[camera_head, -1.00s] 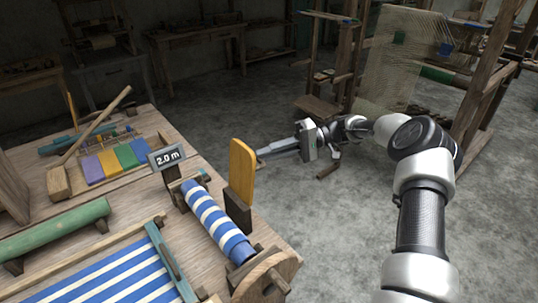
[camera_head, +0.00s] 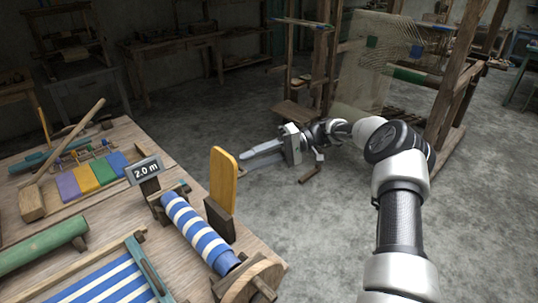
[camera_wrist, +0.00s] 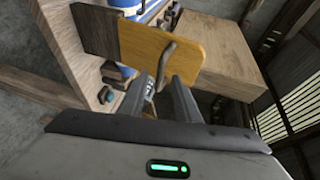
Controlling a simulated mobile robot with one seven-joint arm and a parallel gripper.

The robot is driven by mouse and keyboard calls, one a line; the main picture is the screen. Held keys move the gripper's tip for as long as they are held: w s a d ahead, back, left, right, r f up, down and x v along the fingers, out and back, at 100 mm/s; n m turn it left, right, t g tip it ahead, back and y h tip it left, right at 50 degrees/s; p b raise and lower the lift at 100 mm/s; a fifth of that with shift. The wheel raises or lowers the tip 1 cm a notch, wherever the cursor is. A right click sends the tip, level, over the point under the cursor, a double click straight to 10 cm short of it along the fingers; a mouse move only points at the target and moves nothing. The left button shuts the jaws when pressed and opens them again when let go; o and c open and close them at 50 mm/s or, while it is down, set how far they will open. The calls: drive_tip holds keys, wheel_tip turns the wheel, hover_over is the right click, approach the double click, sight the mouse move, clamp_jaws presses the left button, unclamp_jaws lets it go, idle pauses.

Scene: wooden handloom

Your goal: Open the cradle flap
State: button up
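A yellow-orange upright panel (camera_head: 224,176), which looks like the cradle flap, stands on a dark block beside the blue-and-white striped roll (camera_head: 196,229) at the bench's right edge. In the wrist view the panel (camera_wrist: 140,50) fills the upper middle, with a bent metal handle (camera_wrist: 166,60) on its face. My gripper (camera_head: 246,160) reaches in from the right, its fingertips close to the panel. In the wrist view my gripper's fingers (camera_wrist: 161,88) are apart, with the handle's lower end near the gap. I cannot tell whether they touch it.
A wooden loom frame (camera_head: 455,85) stands behind my arm. The floor right of the bench is mostly clear.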

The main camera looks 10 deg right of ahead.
drive_tip(key=v, duration=1)
drive_tip(key=shift+b, duration=0.45)
